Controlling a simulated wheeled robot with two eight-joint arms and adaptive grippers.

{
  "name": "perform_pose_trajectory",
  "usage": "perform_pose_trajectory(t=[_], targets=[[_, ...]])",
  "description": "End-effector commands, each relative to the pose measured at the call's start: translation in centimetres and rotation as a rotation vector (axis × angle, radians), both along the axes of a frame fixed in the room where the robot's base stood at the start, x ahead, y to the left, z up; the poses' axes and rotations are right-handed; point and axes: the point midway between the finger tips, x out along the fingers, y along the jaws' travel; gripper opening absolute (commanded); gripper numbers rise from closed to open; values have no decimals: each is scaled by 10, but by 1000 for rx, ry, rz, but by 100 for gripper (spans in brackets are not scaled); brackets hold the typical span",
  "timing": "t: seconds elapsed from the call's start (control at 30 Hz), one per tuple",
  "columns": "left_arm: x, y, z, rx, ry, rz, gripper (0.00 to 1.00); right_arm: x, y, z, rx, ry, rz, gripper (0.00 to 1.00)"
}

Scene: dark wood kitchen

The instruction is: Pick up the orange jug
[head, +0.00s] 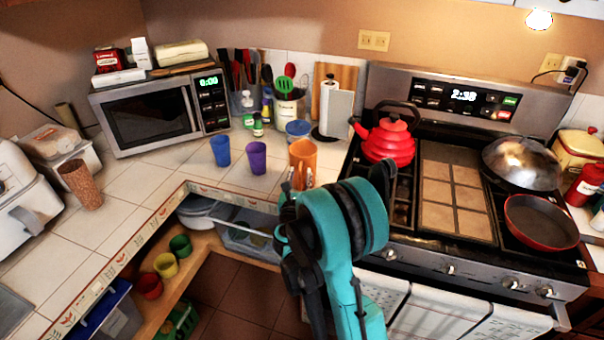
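The orange jug (303,152) stands upright on the tiled counter, near its front edge and left of the stove. My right gripper (299,179) is at the jug's near side. Its fingertips are apart, with the orange of the jug's lower part showing between them. I cannot tell whether they touch the jug. My teal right forearm and wrist cover the area just below and to the right of it. My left gripper is not in view.
A purple cup (257,158) and a blue cup (220,150) stand left of the jug. A blue container (297,131) and a paper towel holder (337,112) stand behind it. A red kettle (388,139) sits on the stove to the right. Open shelves lie below the counter.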

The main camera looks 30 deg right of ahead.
Motion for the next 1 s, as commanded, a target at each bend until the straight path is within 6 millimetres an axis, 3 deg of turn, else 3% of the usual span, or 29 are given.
perform_pose_trajectory(t=[0.3,0.43,0.47,1.0], targets=[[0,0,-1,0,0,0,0,7,-5,1,-1,1,0,34],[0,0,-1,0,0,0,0,7,-5,1,-1,1,0,3],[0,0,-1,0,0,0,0,7,-5,1,-1,1,0,0],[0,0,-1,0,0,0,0,7,-5,1,-2,0,1,0]])
